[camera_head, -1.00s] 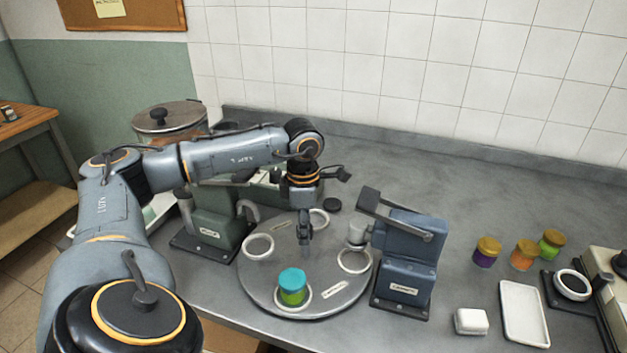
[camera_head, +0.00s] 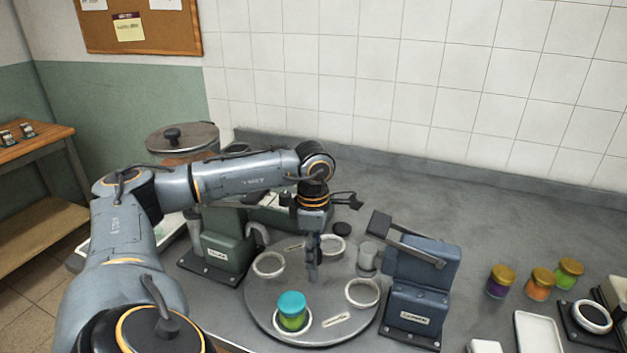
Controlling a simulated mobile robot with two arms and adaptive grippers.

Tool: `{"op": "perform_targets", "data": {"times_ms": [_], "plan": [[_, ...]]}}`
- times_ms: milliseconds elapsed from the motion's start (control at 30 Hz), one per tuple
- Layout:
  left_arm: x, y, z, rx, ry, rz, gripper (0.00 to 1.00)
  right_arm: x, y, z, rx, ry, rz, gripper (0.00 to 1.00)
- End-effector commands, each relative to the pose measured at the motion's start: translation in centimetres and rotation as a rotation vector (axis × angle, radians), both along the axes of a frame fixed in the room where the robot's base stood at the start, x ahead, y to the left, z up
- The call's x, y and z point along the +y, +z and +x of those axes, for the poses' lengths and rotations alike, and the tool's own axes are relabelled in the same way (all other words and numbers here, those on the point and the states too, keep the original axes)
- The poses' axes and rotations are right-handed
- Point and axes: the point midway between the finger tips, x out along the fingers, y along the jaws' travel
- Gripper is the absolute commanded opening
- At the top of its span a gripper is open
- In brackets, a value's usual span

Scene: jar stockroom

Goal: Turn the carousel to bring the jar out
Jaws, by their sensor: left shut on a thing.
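The round grey carousel (camera_head: 262,318) lies on the counter with several white ring seats on it. A jar (camera_head: 292,317) with green contents and a teal lid stands upright in the front ring seat. My left gripper (camera_head: 312,276) points down over the middle of the carousel. It is shut at the carousel's centre, and its fingers hide what they grip there. The jar is in front of the gripper and apart from it. My right gripper is not in view.
A dark green device (camera_head: 224,240) stands left of the carousel, and a blue lever device (camera_head: 419,288) stands close on its right. Several small jars (camera_head: 540,283), a white tray (camera_head: 538,333) and a scale lie farther right. A large lidded pot (camera_head: 182,138) stands behind my left arm.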

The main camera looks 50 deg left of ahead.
Motion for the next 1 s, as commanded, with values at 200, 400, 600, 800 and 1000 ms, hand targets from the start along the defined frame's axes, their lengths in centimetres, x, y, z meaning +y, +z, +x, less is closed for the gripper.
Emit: {"op": "perform_targets", "data": {"times_ms": [200, 400, 600, 800, 1000], "plan": [[0.0, 0.1, 0.1, -0.004, 0.001, 0.0, 0.58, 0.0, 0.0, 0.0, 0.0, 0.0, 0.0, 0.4], [0.0, 0.0, 0.0, -0.001, 0.0, 0.0, 0.58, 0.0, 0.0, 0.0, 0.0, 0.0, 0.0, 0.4], [0.0, 1.1, 0.1, -0.004, 0.0, 0.0, 0.58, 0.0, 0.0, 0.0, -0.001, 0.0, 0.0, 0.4], [0.0, 5.0, 0.2, -0.007, 0.0, -0.001, 0.58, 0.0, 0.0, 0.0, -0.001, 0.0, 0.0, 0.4], [-0.1, 9.1, 0.2, -0.007, -0.002, -0.002, 0.58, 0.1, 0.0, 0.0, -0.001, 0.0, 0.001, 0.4]]}}
